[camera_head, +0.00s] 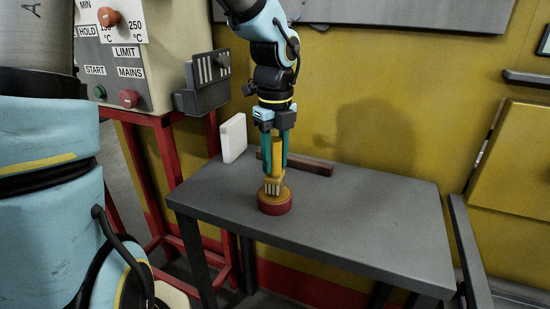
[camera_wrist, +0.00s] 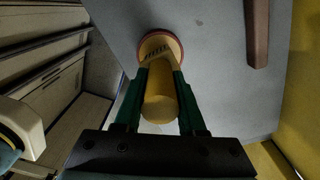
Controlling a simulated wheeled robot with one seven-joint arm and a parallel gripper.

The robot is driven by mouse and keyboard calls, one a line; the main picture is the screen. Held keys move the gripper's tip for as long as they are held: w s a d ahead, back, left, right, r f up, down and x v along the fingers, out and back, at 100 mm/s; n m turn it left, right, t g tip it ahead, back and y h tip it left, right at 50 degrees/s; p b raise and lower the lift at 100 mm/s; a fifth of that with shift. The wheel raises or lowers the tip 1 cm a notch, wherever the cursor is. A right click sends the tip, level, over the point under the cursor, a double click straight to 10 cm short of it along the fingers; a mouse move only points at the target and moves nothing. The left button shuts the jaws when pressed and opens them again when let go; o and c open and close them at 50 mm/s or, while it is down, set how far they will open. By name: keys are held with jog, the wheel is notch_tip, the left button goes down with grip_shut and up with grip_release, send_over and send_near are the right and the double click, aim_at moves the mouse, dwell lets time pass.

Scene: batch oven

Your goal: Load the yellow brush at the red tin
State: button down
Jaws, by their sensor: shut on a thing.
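The yellow brush (camera_head: 276,155) is upright, handle up, in my gripper (camera_head: 276,165), which points straight down. The green fingers are shut on its handle, one on each side. The brush's wide lower end is at the red tin (camera_head: 275,206), a low round tin standing on the grey table. The bristle tips are at the tin's top; I cannot tell how deep they sit. In the wrist view the brush handle (camera_wrist: 160,100) lies between the fingers, with the tin (camera_wrist: 154,40) beyond its far end. The brush hides part of the tin's inside.
A dark brown bar (camera_head: 305,165) lies on the grey table (camera_head: 350,215) behind the gripper. A white block (camera_head: 233,138) stands at the table's back left corner. A control panel (camera_head: 125,55) with knobs is at the left. The table's right side is clear.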

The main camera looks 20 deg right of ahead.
aim_at(275, 140)
jog(key=shift+f, duration=0.5)
dwell(0.6)
jog(key=shift+f, duration=0.15)
dwell(1.8)
notch_tip(275, 140, up, 7)
jog(key=p, duration=0.8)
dwell(0.8)
